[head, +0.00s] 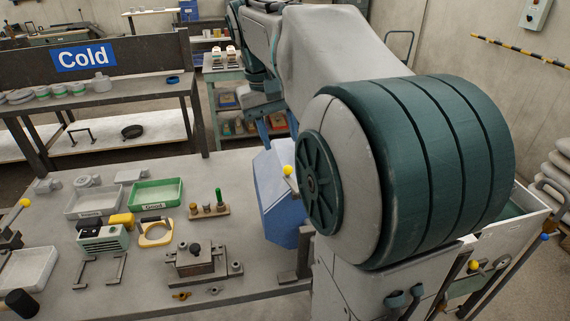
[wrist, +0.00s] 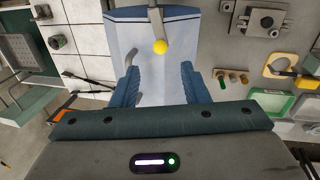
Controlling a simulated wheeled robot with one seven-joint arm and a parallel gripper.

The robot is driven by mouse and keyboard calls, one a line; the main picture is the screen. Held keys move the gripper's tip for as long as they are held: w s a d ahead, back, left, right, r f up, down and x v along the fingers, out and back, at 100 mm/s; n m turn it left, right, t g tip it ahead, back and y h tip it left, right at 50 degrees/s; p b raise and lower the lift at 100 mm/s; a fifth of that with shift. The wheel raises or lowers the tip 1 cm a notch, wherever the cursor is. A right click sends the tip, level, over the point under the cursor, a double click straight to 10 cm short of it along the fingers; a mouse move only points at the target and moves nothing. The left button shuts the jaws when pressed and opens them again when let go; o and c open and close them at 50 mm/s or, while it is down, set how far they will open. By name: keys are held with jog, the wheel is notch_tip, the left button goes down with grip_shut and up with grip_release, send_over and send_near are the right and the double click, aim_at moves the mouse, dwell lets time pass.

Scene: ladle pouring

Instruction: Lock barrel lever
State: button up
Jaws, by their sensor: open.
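The blue hexagonal barrel (head: 280,205) stands at the table's edge, partly hidden behind my arm in the head view. Its pale blue face (wrist: 150,75) fills the middle of the wrist view. The lever (wrist: 155,22) is a grey bar ending in a yellow knob (wrist: 160,47); the knob also shows in the head view (head: 288,169). My gripper (wrist: 158,72) is open, with its two blue fingers spread to either side below the knob in the wrist view. The fingers (head: 278,128) appear above the barrel in the head view. I see no contact with the knob.
The table (head: 130,190) holds a green tray (head: 155,193), a yellow-handled tool (head: 156,232), a small peg stand (head: 209,210) and a metal clamp block (head: 195,260). A bench with a "Cold" sign (head: 84,56) stands behind. My arm hides much of the right side.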

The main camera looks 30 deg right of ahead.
aim_at(287, 166)
jog(key=f, duration=0.2)
jog(key=d+f, duration=0.1)
jog(key=f, duration=0.5)
jog(key=shift+s+d, duration=0.15)
jog(key=shift+d, duration=0.1)
grip_shut()
